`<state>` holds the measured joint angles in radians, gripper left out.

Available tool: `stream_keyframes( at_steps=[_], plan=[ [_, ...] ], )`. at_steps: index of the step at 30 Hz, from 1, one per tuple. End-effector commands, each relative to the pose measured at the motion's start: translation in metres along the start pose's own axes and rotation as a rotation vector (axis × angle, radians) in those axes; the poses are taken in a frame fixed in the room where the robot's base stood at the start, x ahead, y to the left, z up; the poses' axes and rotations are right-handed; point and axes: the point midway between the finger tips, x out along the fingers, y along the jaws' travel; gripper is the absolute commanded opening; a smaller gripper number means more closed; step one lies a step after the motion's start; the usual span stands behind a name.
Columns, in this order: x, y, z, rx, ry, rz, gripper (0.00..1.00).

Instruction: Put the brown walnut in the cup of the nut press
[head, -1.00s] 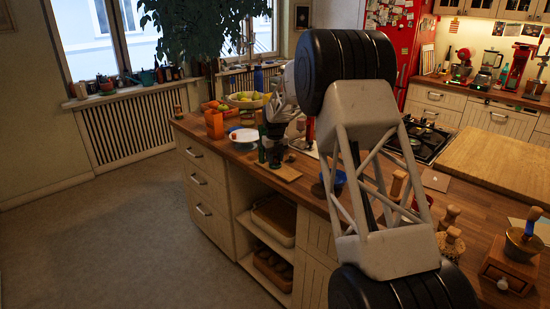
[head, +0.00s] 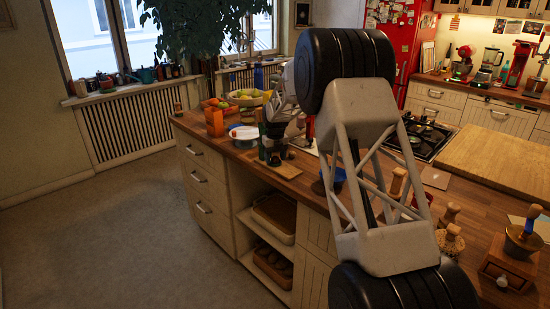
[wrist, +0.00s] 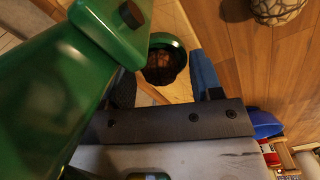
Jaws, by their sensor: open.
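The green nut press (head: 262,146) stands on its wooden base (head: 284,170) near the front edge of the counter. In the wrist view its green body (wrist: 70,85) fills the left side. Its cup (wrist: 167,40) shows a round green rim around a dark hollow. A brown, rough-surfaced lump, apparently the walnut (wrist: 158,59), shows within that rim; I cannot tell how deep it sits. My gripper (wrist: 164,84) is open, its fingers spread to either side just short of the cup, the right one blue. In the head view my gripper (head: 275,153) is small and dark against the press.
A blue bowl (head: 339,176) is to the right, partly behind my arm.

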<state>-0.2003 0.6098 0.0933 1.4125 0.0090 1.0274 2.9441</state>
Motion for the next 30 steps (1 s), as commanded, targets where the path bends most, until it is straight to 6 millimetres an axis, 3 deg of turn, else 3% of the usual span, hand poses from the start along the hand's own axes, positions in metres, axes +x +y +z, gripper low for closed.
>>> stream_keyframes(
  at_steps=[11,30],
  plan=[
    [-0.023,0.000,0.000,0.000,-0.001,0.000,0.59],
    [-0.118,0.000,0.000,0.000,0.000,0.000,0.59]
  ],
)
